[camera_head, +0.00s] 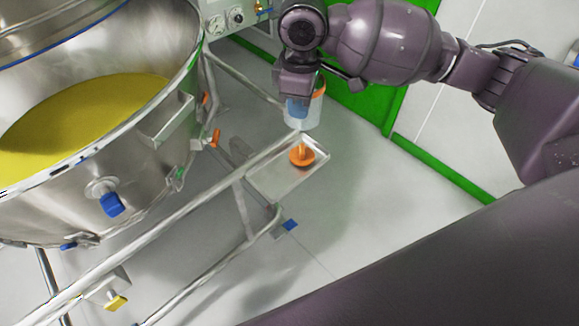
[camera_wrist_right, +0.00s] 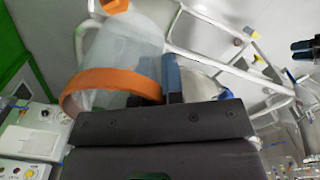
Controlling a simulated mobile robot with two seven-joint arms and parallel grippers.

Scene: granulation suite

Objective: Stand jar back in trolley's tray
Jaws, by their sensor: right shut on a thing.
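The jar (camera_head: 301,119) is translucent with an orange rim and looks roughly upright in the head view. My right gripper (camera_head: 297,106) is shut on it, with blue fingertips at its wall. In the wrist view the jar (camera_wrist_right: 135,50) shows its orange rim toward the camera; the right gripper (camera_wrist_right: 128,75) hides part of it. The trolley's tray (camera_head: 268,188) is a shallow steel tray at the end of the trolley's rails (camera_head: 205,198). The jar appears just beyond the tray's far edge in the picture; its height above it is unclear. My left gripper is out of view.
An orange piece with a knob (camera_head: 302,155) lies in the tray toward its far end; the near part is bare. A large steel vessel (camera_head: 75,200) with yellow powder stands at left. A gauge panel (camera_head: 228,18) is behind. The floor to the right is clear.

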